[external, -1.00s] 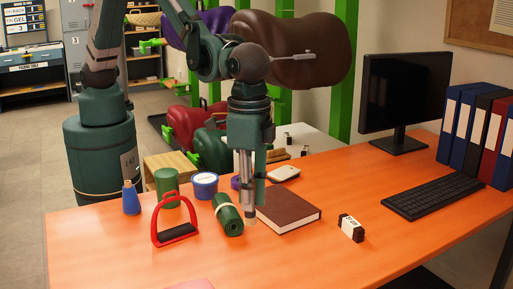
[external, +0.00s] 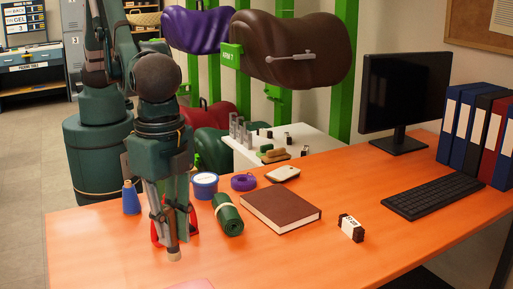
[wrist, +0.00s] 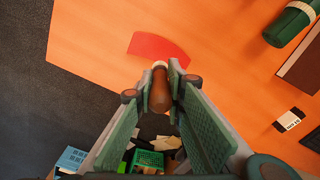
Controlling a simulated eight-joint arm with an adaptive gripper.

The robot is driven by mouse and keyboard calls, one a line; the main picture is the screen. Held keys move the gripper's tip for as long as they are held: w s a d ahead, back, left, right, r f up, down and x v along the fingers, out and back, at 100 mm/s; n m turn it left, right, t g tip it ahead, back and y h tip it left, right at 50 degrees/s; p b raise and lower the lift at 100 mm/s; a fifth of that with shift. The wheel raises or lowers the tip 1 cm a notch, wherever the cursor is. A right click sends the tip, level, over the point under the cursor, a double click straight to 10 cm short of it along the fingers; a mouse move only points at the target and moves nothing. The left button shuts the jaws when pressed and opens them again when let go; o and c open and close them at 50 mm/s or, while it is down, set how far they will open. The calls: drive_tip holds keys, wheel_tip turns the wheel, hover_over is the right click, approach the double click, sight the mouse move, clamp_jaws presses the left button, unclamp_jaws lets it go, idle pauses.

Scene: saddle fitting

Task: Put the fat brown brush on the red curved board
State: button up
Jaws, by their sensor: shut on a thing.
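My gripper (wrist: 165,95) is shut on the fat brown brush (wrist: 158,92), a thick brown cylinder with a pale end, held between the fingers in the wrist view. In the external view my gripper (external: 174,235) points down over the left front of the desk, and the brush's lower end (external: 174,255) shows below it. The red curved board (wrist: 158,47) lies flat on the desk, just beyond the brush's pale end in the wrist view.
The front desk is mostly clear.

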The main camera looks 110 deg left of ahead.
sight(174, 254)
drive_tip(key=shift+f, duration=0.1)
drive_tip(key=shift+f+b, duration=0.35)
drive_tip(key=shift+f, duration=2.65)
drive_tip(key=shift+f, duration=1.9)
drive_tip(key=shift+f+b, duration=0.15)
drive_tip(key=shift+b, duration=0.25)
drive_tip(key=o, duration=0.9)
wheel_tip(174, 254, up, 12)
drive_tip(key=shift+r+p, duration=0.15)
drive_tip(key=shift+p, duration=0.65)
